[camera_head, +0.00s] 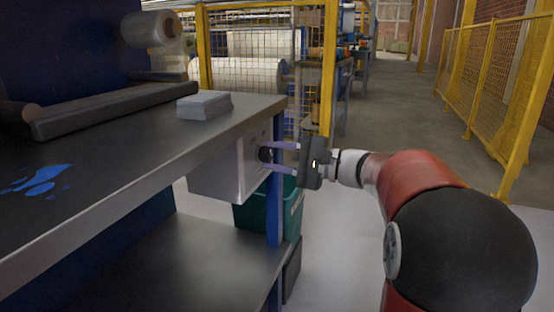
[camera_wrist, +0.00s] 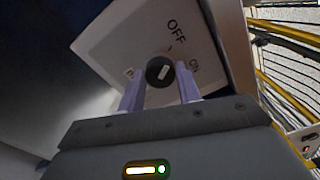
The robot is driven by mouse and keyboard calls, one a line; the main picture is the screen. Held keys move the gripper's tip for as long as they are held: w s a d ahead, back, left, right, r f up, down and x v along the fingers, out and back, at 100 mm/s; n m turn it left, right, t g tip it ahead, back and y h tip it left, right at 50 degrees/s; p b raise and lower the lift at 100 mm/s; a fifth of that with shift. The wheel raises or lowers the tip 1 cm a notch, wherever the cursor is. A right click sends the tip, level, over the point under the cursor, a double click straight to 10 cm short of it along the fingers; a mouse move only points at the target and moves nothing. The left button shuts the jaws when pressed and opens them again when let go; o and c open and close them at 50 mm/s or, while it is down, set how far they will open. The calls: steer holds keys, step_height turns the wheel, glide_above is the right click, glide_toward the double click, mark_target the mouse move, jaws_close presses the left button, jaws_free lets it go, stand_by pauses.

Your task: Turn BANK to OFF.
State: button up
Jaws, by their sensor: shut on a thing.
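A pale switch box (camera_head: 228,168) hangs under the front edge of the workbench, with a round black knob (camera_head: 265,154) on its face. In the wrist view the box (camera_wrist: 112,45) appears tilted, with OFF printed above the knob (camera_wrist: 154,64) and ON to its right. A small label left of the knob is partly hidden and unreadable. The knob's white mark slants up and to the right; I cannot tell exactly which label it meets. My gripper (camera_head: 268,168) reaches the box from the right, its two pale purple fingers shut on the knob from both sides.
The dark workbench (camera_head: 150,128) holds a grey stack (camera_head: 204,105) and a long black roller (camera_head: 110,108). A teal bin (camera_head: 252,217) stands below the box, beside a blue bench leg (camera_head: 274,210). Yellow fencing (camera_head: 487,75) stands at the right, with open floor before it.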

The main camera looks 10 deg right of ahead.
steer(key=o, duration=1)
steer(key=shift+c, duration=0.2)
steer(key=v, duration=0.8)
steer(key=shift+p, duration=0.35)
